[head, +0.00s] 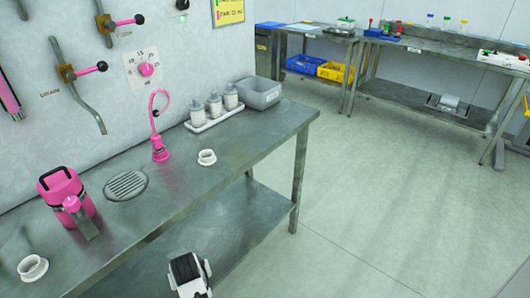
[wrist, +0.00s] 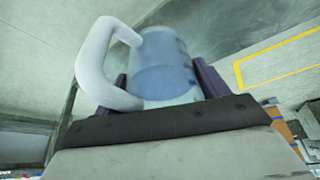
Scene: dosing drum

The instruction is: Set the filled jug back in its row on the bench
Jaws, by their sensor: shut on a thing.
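In the wrist view a jug (wrist: 162,65) with a translucent blue body and a thick white handle (wrist: 95,60) is between the dark fingers of my gripper (wrist: 163,82). My gripper is shut on it, and the handle sticks out to the left. How full the jug is I cannot tell. In the head view my gripper (head: 190,274) is low in the picture, in front of the bench (head: 185,180); the jug cannot be made out there. Three white lidded containers stand in a row on a white tray (head: 205,124) at the back of the bench.
A grey bin (head: 262,95) stands right of the tray. The bench's front right is clear. Levers stick out from the wall panel.

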